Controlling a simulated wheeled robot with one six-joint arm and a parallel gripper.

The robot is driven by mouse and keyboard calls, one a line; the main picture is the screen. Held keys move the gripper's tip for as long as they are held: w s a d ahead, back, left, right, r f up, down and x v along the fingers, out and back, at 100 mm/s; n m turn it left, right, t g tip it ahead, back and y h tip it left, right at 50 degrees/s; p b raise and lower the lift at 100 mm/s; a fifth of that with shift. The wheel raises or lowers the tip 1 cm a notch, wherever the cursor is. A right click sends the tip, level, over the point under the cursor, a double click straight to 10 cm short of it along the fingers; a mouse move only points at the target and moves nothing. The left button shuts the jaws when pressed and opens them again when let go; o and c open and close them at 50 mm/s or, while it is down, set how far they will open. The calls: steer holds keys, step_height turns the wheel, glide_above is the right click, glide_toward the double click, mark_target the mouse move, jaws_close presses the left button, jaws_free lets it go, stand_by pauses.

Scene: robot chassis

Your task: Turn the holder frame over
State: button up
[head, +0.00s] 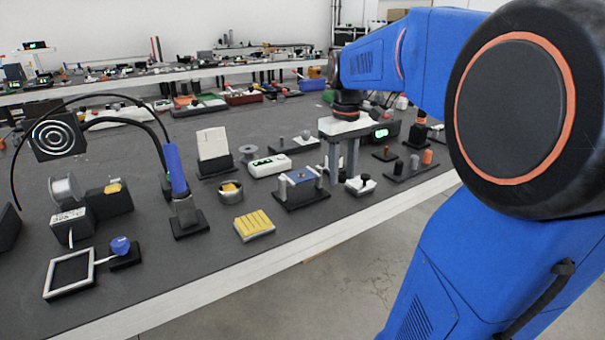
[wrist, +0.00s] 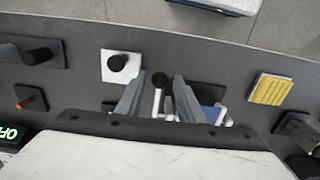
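A dark stand with a blue plate (head: 299,183) between pale posts sits near the table's front edge in the head view. I take this plate to be the holder frame. In the wrist view the blue plate (wrist: 211,114) is partly hidden behind my right finger. A pale rod with a black knob (wrist: 159,80) shows between my fingers there. My gripper (head: 343,177) points down just right of the stand. In the wrist view my gripper (wrist: 158,84) has its grey fingers apart, with gaps beside the rod.
A white block with a black knob (head: 361,185) is close on the right of my gripper. A yellow ribbed tray (head: 254,224) lies to the stand's left. A white square frame (head: 69,274) lies at the front left. Several upright cylinders (head: 413,162) stand further right.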

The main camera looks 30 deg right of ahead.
steer(key=shift+r, duration=2.3)
steer(key=shift+a, duration=0.1)
steer(key=s+a+f+t, duration=0.4)
steer(key=s+a+f, duration=1.1)
steer(key=s+a, duration=0.1)
steer(key=shift+t, duration=0.4)
